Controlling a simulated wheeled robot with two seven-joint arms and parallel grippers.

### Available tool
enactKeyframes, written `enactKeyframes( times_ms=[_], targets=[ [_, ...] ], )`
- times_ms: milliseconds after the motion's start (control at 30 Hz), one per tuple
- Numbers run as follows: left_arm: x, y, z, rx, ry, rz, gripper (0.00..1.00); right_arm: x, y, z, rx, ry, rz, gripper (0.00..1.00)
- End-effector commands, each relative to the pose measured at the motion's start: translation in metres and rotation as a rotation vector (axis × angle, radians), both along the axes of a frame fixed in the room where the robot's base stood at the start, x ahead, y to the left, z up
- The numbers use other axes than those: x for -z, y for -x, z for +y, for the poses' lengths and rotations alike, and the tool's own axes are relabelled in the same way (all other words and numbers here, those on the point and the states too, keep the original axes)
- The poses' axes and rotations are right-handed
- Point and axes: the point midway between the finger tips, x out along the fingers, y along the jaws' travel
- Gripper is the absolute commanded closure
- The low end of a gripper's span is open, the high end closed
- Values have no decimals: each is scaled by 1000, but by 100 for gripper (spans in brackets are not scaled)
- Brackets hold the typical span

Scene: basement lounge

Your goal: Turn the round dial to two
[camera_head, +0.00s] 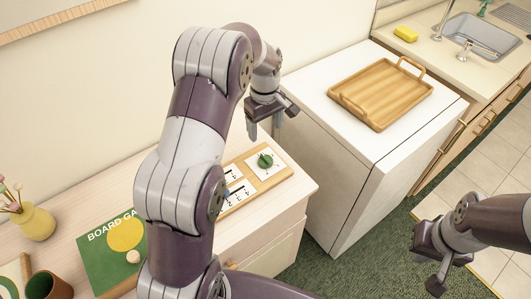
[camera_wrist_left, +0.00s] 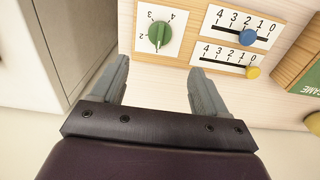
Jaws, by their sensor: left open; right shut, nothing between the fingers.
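The round dial (camera_head: 265,160) is a green knob on a white plate at the right end of a wooden panel on the light cabinet. In the left wrist view the dial (camera_wrist_left: 159,34) shows near the top, with digits 2, 3 and 4 visible around it. Its ridge runs up and down in that view; I cannot tell which digit it marks. My left gripper (camera_head: 265,123) is open and empty above the dial, apart from it. In the left wrist view its fingers (camera_wrist_left: 160,68) are spread below the dial. My right gripper (camera_head: 436,286) is shut and empty at the lower right.
Two sliders with blue (camera_wrist_left: 248,37) and yellow (camera_wrist_left: 252,72) knobs sit beside the dial. A white cabinet (camera_head: 310,95) with a wooden tray (camera_head: 376,97) stands close by on the right. A green board game box (camera_head: 103,255) and a yellow vase (camera_head: 36,222) are at left.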

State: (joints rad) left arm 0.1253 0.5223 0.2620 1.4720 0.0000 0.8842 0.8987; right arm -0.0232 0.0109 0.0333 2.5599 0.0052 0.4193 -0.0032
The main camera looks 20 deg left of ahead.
Motion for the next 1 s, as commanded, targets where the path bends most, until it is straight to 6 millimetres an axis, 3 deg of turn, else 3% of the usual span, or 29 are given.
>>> enactKeyframes(
  times_ms=[167, 400, 533, 700, 933, 1000],
  targets=[
    [27, 1, 0, -19, 1, 9, 26, -5, 0, 0, 0, 0, 0, 100],
    [87, 1, 0, -17, 1, 6, 26, -14, 0, 0, 0, 0, 0, 100],
    [111, 0, -1, -16, 0, 5, 26, -17, 0, 0, 0, 0, 0, 100],
    [124, 0, -1, -15, 0, 1, 26, -18, 0, 0, 0, 0, 0, 100],
    [125, 0, 0, -15, 0, 1, 26, -18, 0, 0, 0, 0, 0, 100],
    [125, 0, 0, -15, 0, 1, 48, -18, 0, 0, 0, 0, 0, 100]
  ],
)
